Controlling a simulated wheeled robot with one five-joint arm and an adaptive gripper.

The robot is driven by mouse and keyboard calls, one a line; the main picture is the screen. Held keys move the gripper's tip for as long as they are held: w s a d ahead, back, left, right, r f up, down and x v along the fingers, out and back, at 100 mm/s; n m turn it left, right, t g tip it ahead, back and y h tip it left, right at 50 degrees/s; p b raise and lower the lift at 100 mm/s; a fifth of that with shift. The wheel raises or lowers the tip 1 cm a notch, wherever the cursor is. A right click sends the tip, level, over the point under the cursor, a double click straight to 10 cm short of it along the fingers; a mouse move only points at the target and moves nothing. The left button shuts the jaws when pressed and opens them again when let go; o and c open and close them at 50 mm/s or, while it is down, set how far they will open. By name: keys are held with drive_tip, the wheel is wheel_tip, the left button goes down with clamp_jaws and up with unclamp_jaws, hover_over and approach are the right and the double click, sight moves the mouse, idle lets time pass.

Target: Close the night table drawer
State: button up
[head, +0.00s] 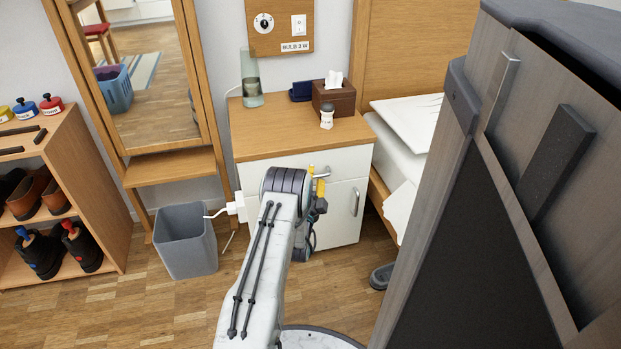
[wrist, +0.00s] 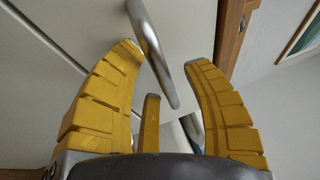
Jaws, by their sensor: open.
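The night table (head: 260,138) has a wooden top and white fronts and stands against the back wall. Its drawer front (head: 345,162) is the upper white panel, partly hidden by my arm. I cannot tell how far the drawer stands out. My gripper (head: 319,186) is at the front of the night table, by the drawer's metal handle (head: 322,174). In the wrist view, my gripper (wrist: 166,56) is open, with its yellow fingers on either side of a curved metal handle (wrist: 152,45). The left fingertip is close to the handle; I cannot tell whether they touch.
A lower door handle (head: 355,202) is right of my gripper. A grey bin (head: 186,240) and a white plug (head: 236,207) are at left. A tissue box (head: 337,99), small bottle (head: 327,117) and glass vase (head: 251,80) stand on top. The bed (head: 400,150) is close on the right.

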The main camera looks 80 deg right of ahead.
drive_tip(key=a+f, duration=0.1)
drive_tip(key=a, duration=0.6)
drive_tip(key=shift+a+f, duration=0.15)
drive_tip(key=shift+f, duration=0.05)
idle(0.8)
